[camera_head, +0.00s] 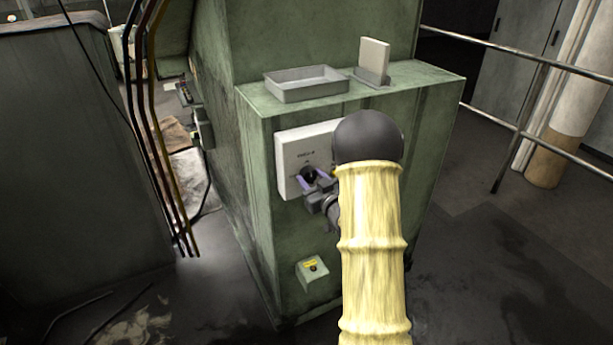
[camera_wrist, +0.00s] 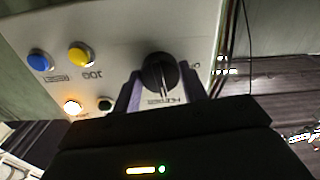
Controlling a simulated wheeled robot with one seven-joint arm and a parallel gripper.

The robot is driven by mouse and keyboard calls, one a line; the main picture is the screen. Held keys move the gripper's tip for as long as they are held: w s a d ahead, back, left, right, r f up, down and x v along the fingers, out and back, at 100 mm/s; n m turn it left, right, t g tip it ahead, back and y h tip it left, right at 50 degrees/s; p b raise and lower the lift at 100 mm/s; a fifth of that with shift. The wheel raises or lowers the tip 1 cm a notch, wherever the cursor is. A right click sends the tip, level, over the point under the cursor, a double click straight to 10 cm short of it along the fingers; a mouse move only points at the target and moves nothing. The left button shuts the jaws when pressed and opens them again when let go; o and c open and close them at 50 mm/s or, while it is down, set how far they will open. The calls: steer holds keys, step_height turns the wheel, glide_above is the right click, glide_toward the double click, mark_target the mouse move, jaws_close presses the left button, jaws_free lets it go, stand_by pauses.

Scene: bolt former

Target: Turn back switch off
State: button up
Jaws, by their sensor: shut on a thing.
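A light control panel (camera_head: 293,157) is fixed to the front of the green machine. In the wrist view the panel (camera_wrist: 120,25) carries a black rotary switch (camera_wrist: 159,75), with partly readable lettering beside it. My gripper (camera_wrist: 160,85) has its two fingers on either side of the switch knob and is shut on it. In the head view my gripper (camera_head: 314,179) is at the panel's lower part, and my arm hides the panel's right side. I cannot tell whether this knob is the back switch.
The panel also has a blue button (camera_wrist: 39,61), a yellow button (camera_wrist: 79,54), a lit lamp (camera_wrist: 72,107) and a dark button (camera_wrist: 105,104). A grey tray (camera_head: 306,92) sits on the machine ledge. A small box (camera_head: 312,271) is mounted below. A railing (camera_head: 520,55) runs at right.

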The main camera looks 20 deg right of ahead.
steer(key=shift+f+n+b, duration=0.1)
steer(key=shift+n+b, duration=1.45)
steer(key=shift+n, duration=0.05)
steer(key=shift+r+n, duration=0.2)
steer(key=shift+n, duration=0.2)
steer(key=shift+f+b, duration=0.1)
steer(key=shift+b, duration=0.45)
steer(key=shift+n+b, duration=0.9)
steer(key=shift+n, duration=0.1)
steer(key=n+b, duration=0.3)
